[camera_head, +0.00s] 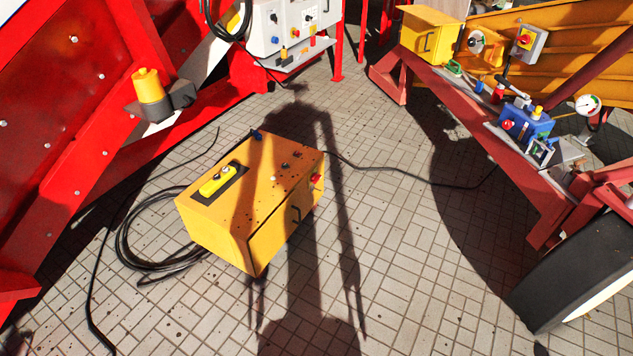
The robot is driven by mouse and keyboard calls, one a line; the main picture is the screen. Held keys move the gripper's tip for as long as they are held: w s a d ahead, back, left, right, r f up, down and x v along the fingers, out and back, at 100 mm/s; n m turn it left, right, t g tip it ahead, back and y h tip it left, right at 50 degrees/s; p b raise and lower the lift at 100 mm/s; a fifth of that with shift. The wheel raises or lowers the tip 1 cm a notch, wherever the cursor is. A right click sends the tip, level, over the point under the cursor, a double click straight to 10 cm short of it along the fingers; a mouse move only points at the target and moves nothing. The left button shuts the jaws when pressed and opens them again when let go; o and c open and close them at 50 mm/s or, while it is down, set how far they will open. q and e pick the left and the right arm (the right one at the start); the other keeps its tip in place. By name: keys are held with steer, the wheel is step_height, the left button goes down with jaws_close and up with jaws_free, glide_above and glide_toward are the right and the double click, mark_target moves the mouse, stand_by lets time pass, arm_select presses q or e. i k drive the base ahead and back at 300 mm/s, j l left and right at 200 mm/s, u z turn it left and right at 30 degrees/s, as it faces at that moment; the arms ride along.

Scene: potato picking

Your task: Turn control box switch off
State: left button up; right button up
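A yellow control box (225,228) stands on the paved floor in the middle of the head view. On its top lies a yellow part (220,180) on a dark plate, with a few small dark knobs or switches (285,166) to the right. A red button (316,178) sits at its right side and a blue connector (257,134) at its back edge. The position of any switch is too small to tell. Neither of my grippers is in view; only a shadow falls over the box and the floor.
A red machine (70,80) fills the left, with a white panel (285,25) at the back. Another machine with a red beam (490,135), a blue unit (527,120) and a wheel (575,270) stands right. Black cables (150,262) lie around the box. Paving in front is clear.

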mark_target(315, 177)
steer(key=i+l+u, duration=0.1)
steer(key=u, duration=0.3)
steer(key=i+l+u, duration=0.2)
steer(key=u, duration=0.2)
